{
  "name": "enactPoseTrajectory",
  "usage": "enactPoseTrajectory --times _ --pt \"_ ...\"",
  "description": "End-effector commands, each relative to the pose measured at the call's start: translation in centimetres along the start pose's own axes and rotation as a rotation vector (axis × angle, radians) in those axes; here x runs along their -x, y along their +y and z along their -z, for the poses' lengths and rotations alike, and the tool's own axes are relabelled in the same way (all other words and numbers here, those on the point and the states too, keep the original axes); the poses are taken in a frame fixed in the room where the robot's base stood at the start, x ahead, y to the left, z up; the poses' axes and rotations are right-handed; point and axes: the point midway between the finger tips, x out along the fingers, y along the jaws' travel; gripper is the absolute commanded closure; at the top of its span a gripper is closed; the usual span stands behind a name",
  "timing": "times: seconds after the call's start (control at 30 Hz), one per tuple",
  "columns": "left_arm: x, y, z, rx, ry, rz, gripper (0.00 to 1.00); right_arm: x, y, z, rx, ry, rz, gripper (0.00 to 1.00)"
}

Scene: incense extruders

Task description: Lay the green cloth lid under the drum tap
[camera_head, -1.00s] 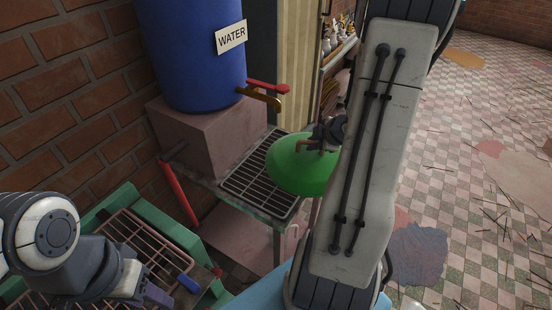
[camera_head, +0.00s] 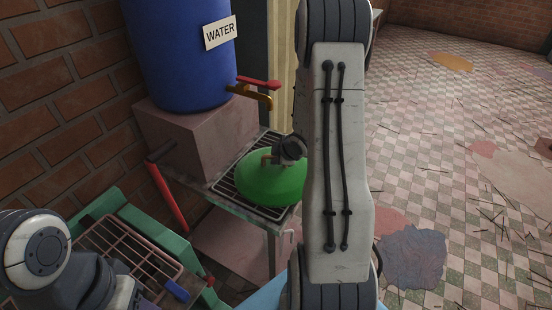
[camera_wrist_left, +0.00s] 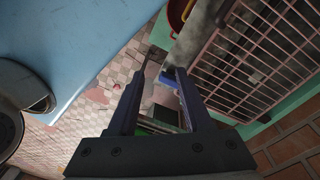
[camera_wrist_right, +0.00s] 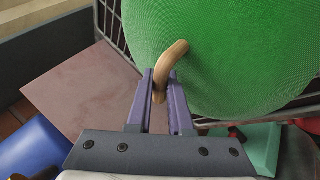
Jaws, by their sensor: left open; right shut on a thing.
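The green cloth lid (camera_head: 268,184) is a dome with a tan curved handle (camera_wrist_right: 172,66). It is at the wire rack (camera_head: 222,184) of the stand, in front of and below the brass drum tap (camera_head: 254,95). My right gripper (camera_wrist_right: 160,92) is shut on the handle; the lid fills the top of the right wrist view. I cannot tell whether the lid touches the rack. The tap has a red lever (camera_head: 258,84) and sticks out from the blue water drum (camera_head: 182,50). My left gripper (camera_wrist_left: 155,75) is open and empty, away from the lid.
The drum stands on a pinkish block (camera_head: 190,140) beside the rack. A green frame with a wire grid (camera_head: 125,245) is at lower left, near my left arm. A red bar (camera_head: 168,198) leans by the stand.

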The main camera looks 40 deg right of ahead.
Motion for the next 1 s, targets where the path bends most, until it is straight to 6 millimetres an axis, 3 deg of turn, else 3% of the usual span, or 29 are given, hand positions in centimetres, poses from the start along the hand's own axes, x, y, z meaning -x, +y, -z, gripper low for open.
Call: enactPoseTrajectory --times 0.2,0.23,0.3,0.67,0.77,1.0 --pt "-0.3 0.0 0.0 0.0 0.0 0.0 0.5 -0.2 -0.1 -0.1 0.0 0.0 0.0 1.0" --pt "-0.1 0.0 0.0 0.0 0.0 0.0 0.5 -0.1 -0.1 -0.1 -0.001 0.0 0.0 0.7" --pt "-0.1 0.0 0.0 0.0 0.0 0.0 0.5 -0.1 -0.1 -0.1 -0.001 0.0 0.0 0.51" --pt "0.1 0.0 0.0 0.0 0.0 0.0 0.5 0.3 0.1 0.0 -0.001 0.0 0.0 0.51" --pt "0.2 0.0 0.0 0.0 0.0 0.0 0.5 1.4 0.2 0.0 0.0 -0.001 -0.002 0.51" --pt "1.2 0.1 0.1 0.0 0.0 0.0 0.5 6.6 0.3 0.0 -0.001 -0.002 -0.004 0.51"
